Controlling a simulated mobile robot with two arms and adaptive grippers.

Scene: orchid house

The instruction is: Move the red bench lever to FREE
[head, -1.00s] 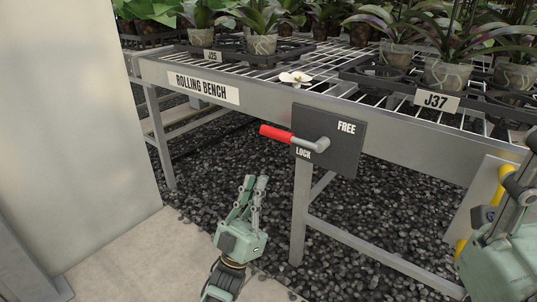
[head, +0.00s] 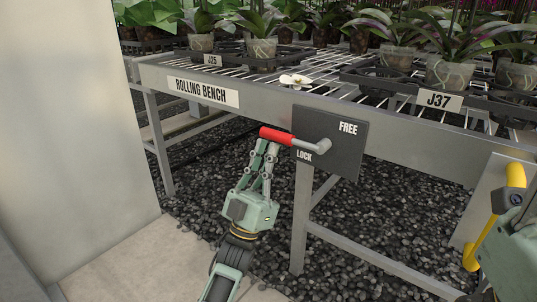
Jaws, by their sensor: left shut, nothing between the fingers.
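The red bench lever (head: 276,135) sticks out to the left from its pivot on a dark plate (head: 345,152) on the bench's front rail. The plate reads FREE at upper right and LOCK at lower left; the lever lies on the LOCK side, above that word. My left gripper (head: 266,147) is shut and empty, its fingertips just under the red grip; whether they touch it I cannot tell. My right gripper is at the right edge beside a yellow handle (head: 490,232), mostly out of the picture, and its fingers cannot be made out.
The rolling bench (head: 420,150) carries black trays of potted orchids, with tags J25 and J37. A white flower (head: 296,80) lies on its mesh top near the plate. A bench leg (head: 302,215) stands below the plate. A pale panel (head: 70,120) stands at left. Dark gravel covers the ground under the bench.

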